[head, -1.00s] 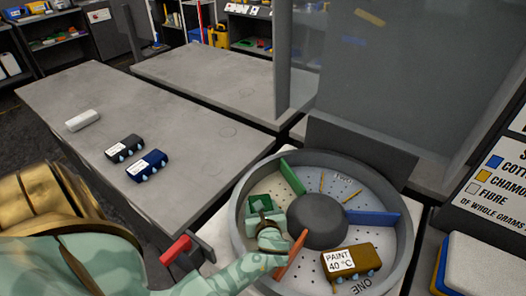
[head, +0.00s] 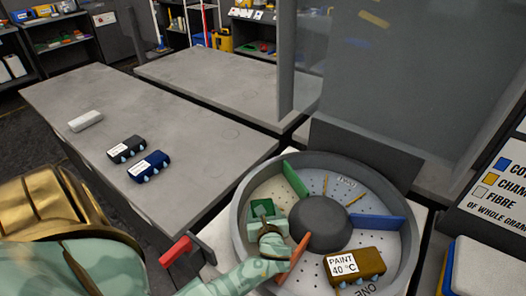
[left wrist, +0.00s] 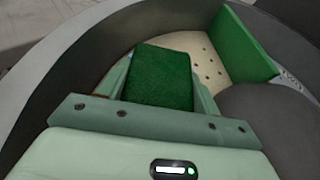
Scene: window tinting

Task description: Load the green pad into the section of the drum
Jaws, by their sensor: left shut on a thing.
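The green pad (head: 263,208) is inside the round grey drum (head: 240,226), in the section on the left between the green divider (head: 295,179) and the orange divider (head: 293,260). My left gripper (head: 265,214) reaches into that section and is shut on the pad. In the left wrist view the pad (left wrist: 160,78) sits between the two fingers (left wrist: 162,92), with the perforated drum floor (left wrist: 203,58) beyond it. I cannot tell whether the pad touches the floor. My right gripper is not in view.
A brown pad (head: 354,266) labelled PAINT 40 °C lies in the front section. A blue divider (head: 377,221) and the dark hub (head: 319,224) stand in the drum. A dark pad (head: 127,149), a blue pad (head: 149,165) and a white block (head: 86,121) lie on the grey table (head: 200,125).

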